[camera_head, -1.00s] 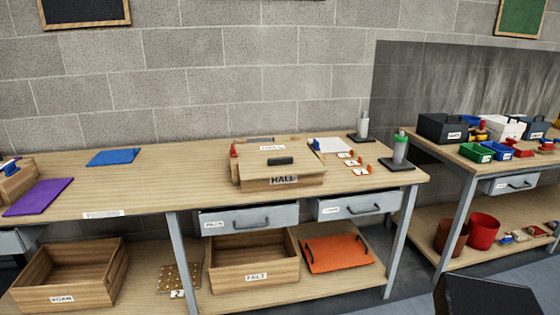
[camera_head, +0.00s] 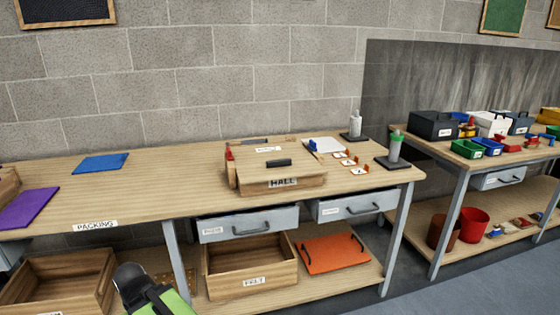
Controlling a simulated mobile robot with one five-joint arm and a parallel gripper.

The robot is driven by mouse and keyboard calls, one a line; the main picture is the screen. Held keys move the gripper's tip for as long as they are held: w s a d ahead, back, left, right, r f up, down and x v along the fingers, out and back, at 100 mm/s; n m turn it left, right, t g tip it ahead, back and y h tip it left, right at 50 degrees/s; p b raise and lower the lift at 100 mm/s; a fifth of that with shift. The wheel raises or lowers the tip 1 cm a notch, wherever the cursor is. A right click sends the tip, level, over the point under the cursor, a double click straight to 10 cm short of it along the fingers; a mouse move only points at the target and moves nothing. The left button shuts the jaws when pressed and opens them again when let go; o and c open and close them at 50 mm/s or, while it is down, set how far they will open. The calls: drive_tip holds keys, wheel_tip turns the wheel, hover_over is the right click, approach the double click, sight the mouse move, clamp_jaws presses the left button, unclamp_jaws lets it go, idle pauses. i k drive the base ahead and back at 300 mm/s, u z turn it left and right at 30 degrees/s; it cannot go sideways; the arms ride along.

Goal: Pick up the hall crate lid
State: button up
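The hall crate (camera_head: 250,187) is a low wooden box near the front of the packing bench, with a "HALL" label on its front. Its lid (camera_head: 255,167) is a flat wooden board with a black handle (camera_head: 279,162) and appears to lie on top of the crate. The crate's inside is hidden. A green and black part at the bottom left (camera_head: 152,292) looks like a piece of my arm. It is well below and left of the crate. My gripper's fingers do not show.
White cards with orange pieces (camera_head: 347,162) and two bottles on dark stands (camera_head: 395,146) are right of the crate. A blue mat (camera_head: 101,163) and a purple mat (camera_head: 30,208) lie left. Bench space left of the crate is clear.

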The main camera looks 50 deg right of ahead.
sight(257, 163)
drive_tip(key=i, duration=0.95)
